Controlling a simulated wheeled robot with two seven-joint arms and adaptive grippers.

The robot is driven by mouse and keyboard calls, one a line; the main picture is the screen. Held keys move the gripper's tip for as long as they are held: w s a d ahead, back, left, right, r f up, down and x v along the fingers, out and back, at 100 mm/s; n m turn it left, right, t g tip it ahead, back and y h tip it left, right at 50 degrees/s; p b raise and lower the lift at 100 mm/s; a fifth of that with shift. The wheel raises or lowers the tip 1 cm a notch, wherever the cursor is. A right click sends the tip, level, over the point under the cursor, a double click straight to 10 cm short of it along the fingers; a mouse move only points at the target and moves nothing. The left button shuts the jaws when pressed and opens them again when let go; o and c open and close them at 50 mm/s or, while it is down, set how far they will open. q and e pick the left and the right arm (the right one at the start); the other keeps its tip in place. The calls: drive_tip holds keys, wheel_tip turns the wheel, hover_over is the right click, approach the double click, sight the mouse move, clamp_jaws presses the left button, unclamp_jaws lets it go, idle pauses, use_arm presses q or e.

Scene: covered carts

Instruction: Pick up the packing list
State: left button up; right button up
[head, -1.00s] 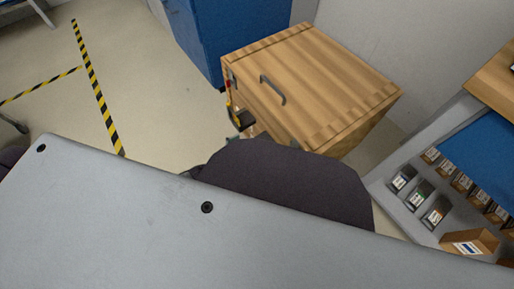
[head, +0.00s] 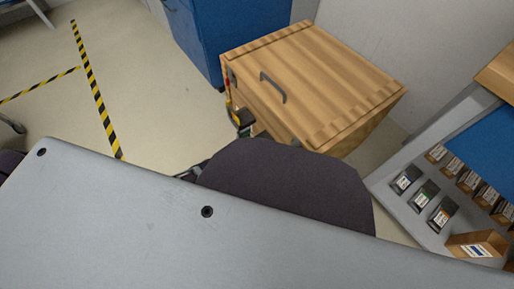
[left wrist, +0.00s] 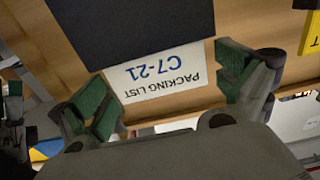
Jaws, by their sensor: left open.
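The packing list (left wrist: 158,78) is a white sheet reading "PACKING LIST C7-21", upside down in the left wrist view. It lies against a wooden face, and its upper edge meets or goes behind a dark panel (left wrist: 135,22). My left gripper (left wrist: 168,74) is open, with one green-padded finger on each side of the sheet. I cannot tell whether the fingers touch it. In the head view the wooden box (head: 315,80) stands beyond my body, which hides most of the left gripper near its lower left side. The sheet cannot be made out there. My right gripper is not in view.
A blue cabinet (head: 235,35) stands behind the box. At right is a grey rack (head: 385,185) with several small boxes and a blue surface. Open floor with yellow-black tape (head: 95,90) lies at left. A yellow label (left wrist: 311,35) shows at the wrist view's right edge.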

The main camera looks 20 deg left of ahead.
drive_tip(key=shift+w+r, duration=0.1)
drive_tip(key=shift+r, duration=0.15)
use_arm(q)
drive_tip(key=c, duration=0.7)
drive_tip(key=shift+c, duration=0.2)
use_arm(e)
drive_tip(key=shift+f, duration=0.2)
use_arm(q)
drive_tip(key=shift+r, duration=0.1)
drive_tip(key=shift+r+p, duration=0.35)
drive_tip(key=shift+r, duration=0.05)
wheel_tip(320, 180, up, 7)
drive_tip(key=p, duration=0.4)
drive_tip(key=shift+f, duration=0.1)
drive_tip(key=shift+r+p, duration=0.45)
drive_tip(key=shift+r, duration=0.65)
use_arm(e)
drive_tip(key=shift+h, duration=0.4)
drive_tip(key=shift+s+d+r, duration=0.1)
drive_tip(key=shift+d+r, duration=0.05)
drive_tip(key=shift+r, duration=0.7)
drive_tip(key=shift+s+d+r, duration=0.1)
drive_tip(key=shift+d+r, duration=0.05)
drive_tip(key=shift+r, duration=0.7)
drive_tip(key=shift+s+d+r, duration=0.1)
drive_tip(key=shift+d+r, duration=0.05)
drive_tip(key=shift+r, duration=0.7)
